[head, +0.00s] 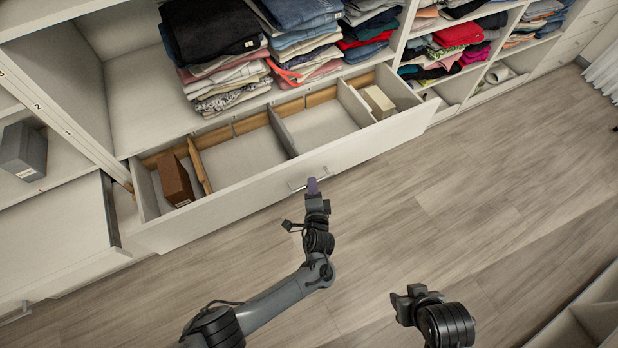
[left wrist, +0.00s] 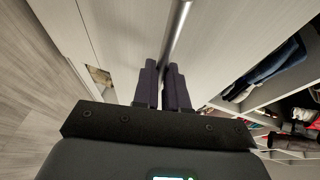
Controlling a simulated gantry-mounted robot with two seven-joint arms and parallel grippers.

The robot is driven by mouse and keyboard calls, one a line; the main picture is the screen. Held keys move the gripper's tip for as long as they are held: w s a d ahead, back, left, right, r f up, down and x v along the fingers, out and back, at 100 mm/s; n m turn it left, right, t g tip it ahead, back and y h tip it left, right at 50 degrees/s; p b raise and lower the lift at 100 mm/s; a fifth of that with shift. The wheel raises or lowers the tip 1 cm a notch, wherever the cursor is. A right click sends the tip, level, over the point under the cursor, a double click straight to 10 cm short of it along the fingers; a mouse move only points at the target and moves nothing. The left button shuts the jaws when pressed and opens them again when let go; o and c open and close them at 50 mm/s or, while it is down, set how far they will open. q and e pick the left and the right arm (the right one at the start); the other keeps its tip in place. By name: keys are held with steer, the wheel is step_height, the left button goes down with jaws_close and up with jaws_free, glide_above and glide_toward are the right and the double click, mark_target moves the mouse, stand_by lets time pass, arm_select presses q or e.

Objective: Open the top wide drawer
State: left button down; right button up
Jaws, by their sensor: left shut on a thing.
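The wide drawer (head: 362,148) stands pulled out below the folded clothes, so its divided inside shows from above. Its slim metal handle (head: 296,187) is on the middle of the white front. My left gripper (head: 312,184) is at the handle, shut on it. In the left wrist view the handle (left wrist: 180,22) runs down between the dark fingers of the left gripper (left wrist: 163,68), and the pale drawer front lies close behind. My right gripper (head: 408,296) hangs over the floor, away from the drawer; its finger gap is not clear.
The drawer holds a brown box (head: 175,180) at left and a beige box (head: 378,102) at right. Another pale drawer or panel (head: 55,235) juts out at left. Wooden floor (head: 460,210) in front is clear. A pale unit (head: 590,310) stands at lower right.

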arm_select(q)
steer(key=shift+s+d, duration=0.1)
steer(key=shift+s, duration=0.05)
steer(key=c, duration=1.2)
jaws_free()
steer(key=shift+o, duration=0.2)
steer(key=shift+s, duration=0.15)
steer(key=p+v, duration=0.5)
steer(key=v, duration=0.5)
steer(key=shift+s, duration=0.3)
steer(key=shift+c, duration=0.2)
